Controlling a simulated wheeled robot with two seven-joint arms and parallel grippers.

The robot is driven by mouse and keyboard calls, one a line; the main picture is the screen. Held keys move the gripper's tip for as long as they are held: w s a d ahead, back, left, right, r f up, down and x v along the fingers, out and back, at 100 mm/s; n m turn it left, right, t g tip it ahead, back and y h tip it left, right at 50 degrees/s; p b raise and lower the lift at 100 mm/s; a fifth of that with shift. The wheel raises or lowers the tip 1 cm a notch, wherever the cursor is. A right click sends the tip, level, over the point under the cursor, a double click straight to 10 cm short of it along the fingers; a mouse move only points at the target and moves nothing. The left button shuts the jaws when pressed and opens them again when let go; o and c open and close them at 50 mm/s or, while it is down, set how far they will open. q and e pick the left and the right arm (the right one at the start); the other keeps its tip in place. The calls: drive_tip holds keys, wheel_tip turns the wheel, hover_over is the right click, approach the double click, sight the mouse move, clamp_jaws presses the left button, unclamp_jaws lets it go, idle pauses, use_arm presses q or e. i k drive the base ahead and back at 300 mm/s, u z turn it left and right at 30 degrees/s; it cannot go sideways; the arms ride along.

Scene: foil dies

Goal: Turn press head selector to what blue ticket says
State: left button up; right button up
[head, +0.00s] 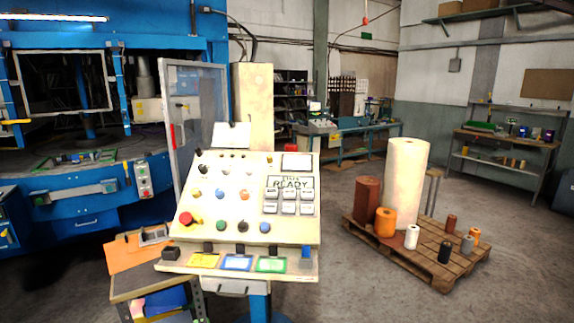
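A cream control console (285,240) stands upright in the middle, with a sloped panel of knobs and buttons. A blue ticket (237,263) sits at the centre of its front ledge; its writing is too small to read. The panel has a black knob (243,227) in the lower row and coloured knobs or buttons around it. I cannot tell which one is the press head selector, as the labels are not legible. Neither of my grippers is in view.
A yellow ticket (203,260) and a green ticket (270,264) flank the blue one. A red mushroom button (186,218) is at the panel's lower left. A blue press (85,190) stands left. A pallet (455,262) with rolls is at right, with open floor between.

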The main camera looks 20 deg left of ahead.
sight(225, 169)
drive_tip(key=z, duration=0.25)
drive_tip(key=i, duration=1.3)
drive_tip(key=u, duration=0.55)
